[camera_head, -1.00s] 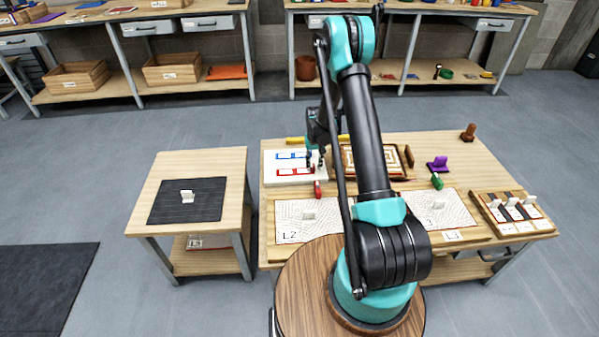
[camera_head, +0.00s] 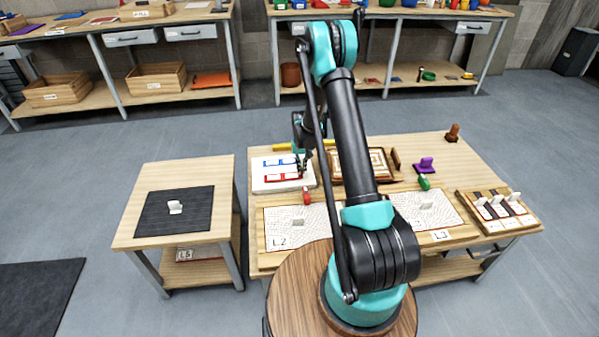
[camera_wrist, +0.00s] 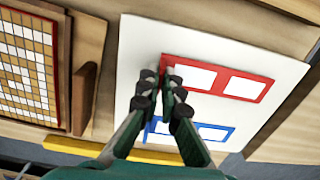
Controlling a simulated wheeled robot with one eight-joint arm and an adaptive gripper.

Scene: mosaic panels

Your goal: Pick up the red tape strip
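The red tape strip (camera_head: 283,178) is a flat red frame with white windows, lying on a white board (camera_head: 262,187) at the left back of the work table. It also shows in the wrist view (camera_wrist: 218,78). My gripper (camera_head: 303,170) is over the right part of the board. In the wrist view, my gripper's fingertips (camera_wrist: 162,80) are close together at the left end of the red strip. The fingers hide part of that end, and I cannot tell whether they touch or clasp it. A blue strip (camera_wrist: 200,131) lies parallel on the same board.
A framed mosaic panel (camera_wrist: 30,65) with a wooden handle (camera_wrist: 85,95) stands beside the board. A yellow bar (camera_head: 283,147) lies behind it. A red-handled item (camera_head: 306,196) is in front. A side table (camera_head: 205,170) with a dark mat stands left, across a floor gap.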

